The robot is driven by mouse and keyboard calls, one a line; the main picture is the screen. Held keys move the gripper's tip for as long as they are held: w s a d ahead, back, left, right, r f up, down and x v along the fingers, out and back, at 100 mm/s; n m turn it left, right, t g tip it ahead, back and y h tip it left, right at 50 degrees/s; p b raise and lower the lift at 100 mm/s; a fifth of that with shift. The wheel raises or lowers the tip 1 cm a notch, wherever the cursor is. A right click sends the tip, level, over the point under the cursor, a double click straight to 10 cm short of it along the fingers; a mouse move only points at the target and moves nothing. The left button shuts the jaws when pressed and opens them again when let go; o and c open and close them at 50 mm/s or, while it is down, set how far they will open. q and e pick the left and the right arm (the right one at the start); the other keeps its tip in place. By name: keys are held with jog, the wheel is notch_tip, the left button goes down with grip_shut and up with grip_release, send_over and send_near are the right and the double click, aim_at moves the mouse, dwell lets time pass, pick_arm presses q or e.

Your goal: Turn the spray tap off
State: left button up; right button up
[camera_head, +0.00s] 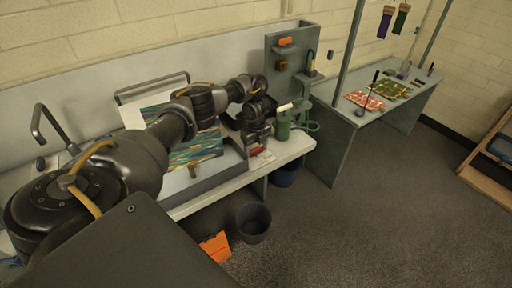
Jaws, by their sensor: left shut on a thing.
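My left arm reaches in from the left over the long bench, and my left gripper (257,143) points down at the bench's right end. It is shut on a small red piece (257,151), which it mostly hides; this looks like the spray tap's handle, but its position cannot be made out. A green canister (283,126) with a pale, stick-like top and a green hose (306,126) stands just right of the gripper, apart from it as far as I can see. My right gripper is not in view.
A tray (207,179) with a colourful marbled sheet lies left of the gripper, partly behind my arm. A black sink tap (46,122) stands far left. A grey panel (281,60) rises behind. A dark bucket (253,222) and an orange item (215,246) are on the floor.

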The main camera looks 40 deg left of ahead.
pick_arm(q)
jog(key=o, duration=1)
jog(key=shift+f, duration=0.1)
